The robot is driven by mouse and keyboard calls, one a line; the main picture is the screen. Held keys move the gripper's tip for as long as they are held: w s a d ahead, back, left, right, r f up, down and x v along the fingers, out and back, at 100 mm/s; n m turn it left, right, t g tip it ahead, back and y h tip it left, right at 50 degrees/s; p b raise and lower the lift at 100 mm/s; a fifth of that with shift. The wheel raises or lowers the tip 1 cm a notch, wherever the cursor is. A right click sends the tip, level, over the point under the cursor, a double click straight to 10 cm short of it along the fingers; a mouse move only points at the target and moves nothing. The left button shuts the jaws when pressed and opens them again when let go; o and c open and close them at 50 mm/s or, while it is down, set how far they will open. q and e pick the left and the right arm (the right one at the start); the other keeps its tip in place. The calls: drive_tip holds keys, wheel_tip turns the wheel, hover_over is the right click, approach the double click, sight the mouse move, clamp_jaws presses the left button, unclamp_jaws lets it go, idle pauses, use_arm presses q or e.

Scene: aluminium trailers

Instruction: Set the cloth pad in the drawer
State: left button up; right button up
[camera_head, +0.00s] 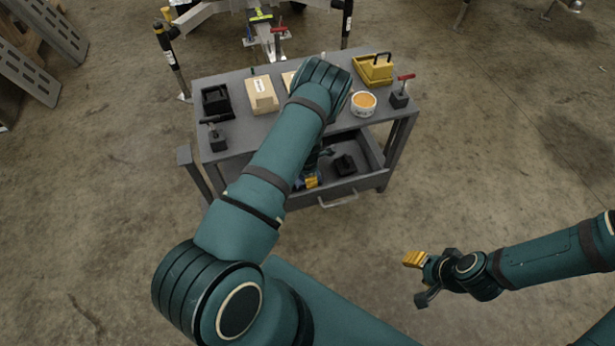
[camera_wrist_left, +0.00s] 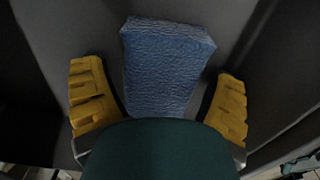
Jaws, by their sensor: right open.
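The blue cloth pad (camera_wrist_left: 165,65) lies between the yellow fingers of my left gripper (camera_wrist_left: 160,105) in the left wrist view. Gaps show between the pad and both fingers, so the gripper is open around it. The pad's near end is hidden behind my gripper's body. The pad appears to lie on the grey drawer floor. In the head view the drawer (camera_head: 375,181) is pulled open at the cart's front, and my left gripper (camera_head: 311,181) is in it, mostly hidden by my arm. My right gripper (camera_head: 420,279) is open and empty over bare floor.
A black block (camera_head: 345,165) is in the drawer, right of my left gripper.

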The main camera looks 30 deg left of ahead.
use_arm(q)
wheel_tip(320, 180, up, 12)
drive_tip(key=p, duration=0.3)
drive_tip(key=s+d+r+m+h, duration=0.2)
drive_tip(key=s+d+r+m, duration=0.2)
drive_tip(key=s+d+m, duration=0.4)
drive_tip(key=s+d+r+m+t+h, duration=0.1)
drive_tip(key=s+d+r+m, duration=0.3)
drive_tip(key=s+d+m, duration=0.4)
drive_tip(key=d+m, duration=0.6)
drive_tip(key=m, duration=0.4)
drive_tip(key=shift+s+t+h, duration=0.3)
drive_tip(key=shift+s+h, duration=0.1)
